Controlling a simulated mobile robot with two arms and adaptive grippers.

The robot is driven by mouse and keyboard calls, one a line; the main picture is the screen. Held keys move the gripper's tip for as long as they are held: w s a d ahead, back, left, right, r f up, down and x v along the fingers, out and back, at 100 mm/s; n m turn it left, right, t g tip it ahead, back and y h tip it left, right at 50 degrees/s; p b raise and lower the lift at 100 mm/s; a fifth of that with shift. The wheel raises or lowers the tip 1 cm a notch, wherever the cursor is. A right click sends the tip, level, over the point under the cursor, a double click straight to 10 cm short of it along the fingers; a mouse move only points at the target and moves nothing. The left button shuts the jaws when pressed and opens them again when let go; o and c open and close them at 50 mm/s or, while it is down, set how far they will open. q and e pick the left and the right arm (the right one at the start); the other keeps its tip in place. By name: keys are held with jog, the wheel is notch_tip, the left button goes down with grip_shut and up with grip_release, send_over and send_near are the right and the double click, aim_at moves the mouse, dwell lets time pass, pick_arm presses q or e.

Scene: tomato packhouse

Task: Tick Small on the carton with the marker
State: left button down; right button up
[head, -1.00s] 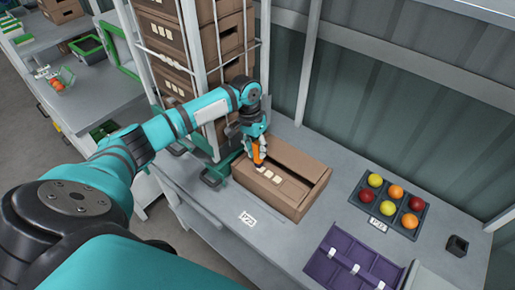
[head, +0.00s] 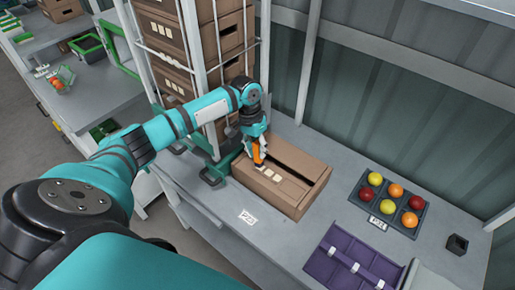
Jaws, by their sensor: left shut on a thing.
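The brown carton (head: 305,164) lies on the grey bench, with a dark slot along its top and a row of pale label squares (head: 277,177) near its left side. My left gripper (head: 259,160) is shut on an orange marker (head: 258,153), which points down at the left end of the label row. I cannot tell whether the marker's tip touches the carton. The label print is too small to read, and I see no clear mark. My right gripper is not in view.
A black tray (head: 371,219) with several red, yellow and orange tomatoes stands right of the carton. A purple divided tray (head: 318,266) lies in front, with a small dark cup (head: 457,244) at far right. A rack of stacked cartons (head: 168,75) stands behind my left arm.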

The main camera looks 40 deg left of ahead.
pick_arm(q)
jog(key=shift+f, duration=0.2)
jog(key=shift+w+d, duration=0.3)
jog(key=shift+d, duration=0.1)
dwell(0.6)
jog(key=shift+r, duration=0.1)
jog(key=shift+r+p, duration=0.75)
jog(key=shift+p, duration=0.35)
notch_tip(320, 180, up, 4)
jog(key=p, duration=0.5)
jog(key=shift+r, duration=0.2)
jog(key=shift+f, duration=0.1)
